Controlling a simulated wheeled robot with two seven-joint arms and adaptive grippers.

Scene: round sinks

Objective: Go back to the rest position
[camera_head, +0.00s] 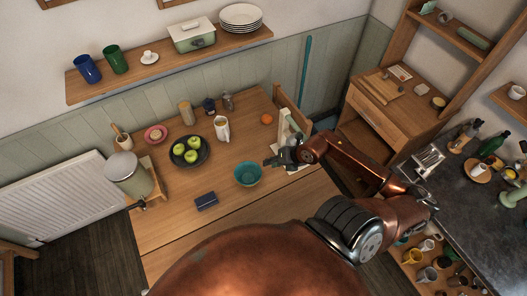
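My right arm reaches in from the lower right, over the right part of the wooden table (228,218). My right gripper (271,160) is dark and small in the head view, just right of and above the far rim of a teal bowl (247,174). I see nothing held in it, but its fingers are too small to tell open from shut. Whether it touches the bowl's rim is not clear. My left gripper is not in view.
A black plate (176,157) with green apples, a white jug (222,130), an orange (267,119) and a dark blue box (206,201) are on the table. A dispenser (128,174) stands at the left. A dark counter (453,205) with bottles is at the right.

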